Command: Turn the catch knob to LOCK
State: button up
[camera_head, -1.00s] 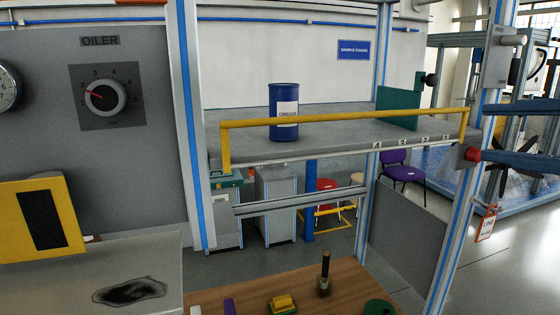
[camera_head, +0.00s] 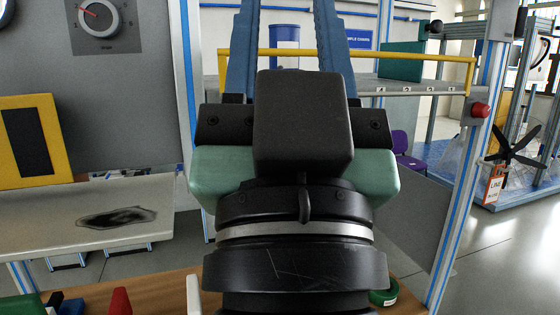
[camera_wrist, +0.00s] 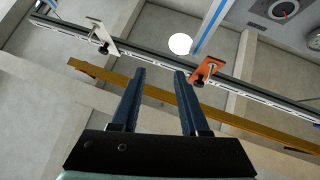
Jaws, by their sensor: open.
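My gripper (camera_head: 288,20) is in the middle of the head view, its two blue fingers spread and pointing away over the yellow rail. It also shows in the wrist view (camera_wrist: 160,73), open, with nothing between the fingers. No knob marked LOCK can be read. In the wrist view, an orange bracket with a dark knob (camera_wrist: 206,70) sits on a long rail, beyond and right of the fingertips. A pale bracket with a dark knob (camera_wrist: 101,36) sits farther left on that rail. A round dial (camera_head: 97,15) with a red pointer is on the grey panel; it also shows in the wrist view (camera_wrist: 284,9).
The yellow rail (camera_head: 410,58) crosses the shelf behind my gripper, also in the wrist view (camera_wrist: 235,119). A blue drum (camera_head: 285,33) is partly hidden by the fingers. A red button (camera_head: 480,110) is on the right post. A wooden bench (camera_head: 160,292) lies below.

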aim_at(478, 110)
jog(key=z, duration=0.95)
jog(key=i+l+z, duration=0.1)
jog(key=i+l, duration=0.15)
jog(key=i, duration=0.2)
jog(key=i+l+z, duration=0.1)
jog(key=i+l, duration=0.15)
jog(key=i, duration=0.15)
